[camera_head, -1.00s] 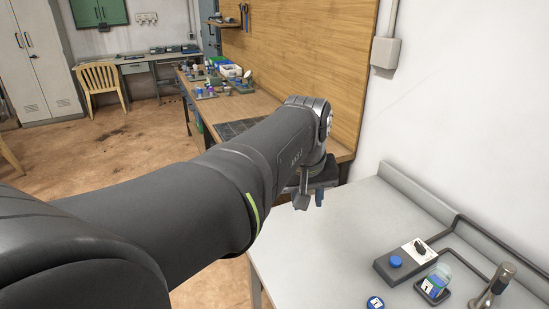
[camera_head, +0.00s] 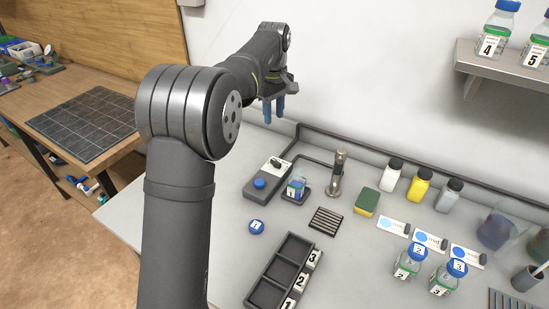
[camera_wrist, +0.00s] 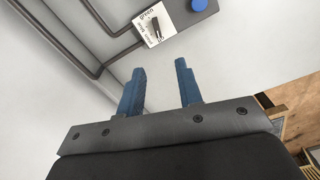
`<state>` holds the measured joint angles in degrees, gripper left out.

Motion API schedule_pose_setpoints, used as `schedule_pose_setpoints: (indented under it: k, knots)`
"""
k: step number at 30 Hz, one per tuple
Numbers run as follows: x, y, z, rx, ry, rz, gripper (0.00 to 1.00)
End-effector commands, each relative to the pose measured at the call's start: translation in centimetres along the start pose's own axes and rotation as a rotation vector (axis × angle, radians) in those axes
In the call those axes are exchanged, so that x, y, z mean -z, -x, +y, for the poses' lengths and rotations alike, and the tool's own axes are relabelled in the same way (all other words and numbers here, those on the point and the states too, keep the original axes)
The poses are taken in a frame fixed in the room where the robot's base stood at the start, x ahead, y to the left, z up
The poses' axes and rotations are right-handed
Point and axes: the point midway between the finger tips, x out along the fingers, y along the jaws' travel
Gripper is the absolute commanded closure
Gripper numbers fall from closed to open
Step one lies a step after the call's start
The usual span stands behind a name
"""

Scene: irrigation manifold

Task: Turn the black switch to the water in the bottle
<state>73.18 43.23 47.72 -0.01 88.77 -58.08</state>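The black switch (camera_head: 277,162) sits on a white plate at the far end of a dark control box (camera_head: 258,188). It also shows in the wrist view (camera_wrist: 156,26), at the top centre, with small printed words around it; only "green" reads fairly clearly. A blue round button (camera_head: 260,183) is on the same box. An uncapped bottle labelled 1 (camera_head: 296,188) stands on a small black base right of the box. My gripper (camera_head: 273,108) is above and beyond the box, near the wall. In the wrist view its blue fingers (camera_wrist: 158,82) are apart with nothing between them.
A metal post (camera_head: 337,173) stands right of the bottle. A blue cap (camera_head: 256,227), a drain grate (camera_head: 326,219), a sponge (camera_head: 367,202) and a numbered rack (camera_head: 282,270) lie nearby. Bottles 2 (camera_head: 409,262) and 3 (camera_head: 448,278) stand at right. A shelf (camera_head: 510,67) holds more.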

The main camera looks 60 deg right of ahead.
Motion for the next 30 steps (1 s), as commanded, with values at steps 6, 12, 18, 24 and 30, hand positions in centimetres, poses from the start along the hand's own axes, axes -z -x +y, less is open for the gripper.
schedule_pose_setpoints:
  k: [6,12,18,24,30]
  knots:
    - [-0.4,-1.4,0.8,0.006,0.002,-0.004,0.67]
    - [-0.4,-4.9,0.8,0.007,0.002,-0.005,0.67]
    - [-0.4,-9.4,0.7,0.007,0.002,-0.005,0.67]
    - [-0.4,-13.6,0.7,0.006,0.001,-0.004,0.67]
    - [-0.4,-16.6,0.7,0.004,0.001,-0.003,0.67]
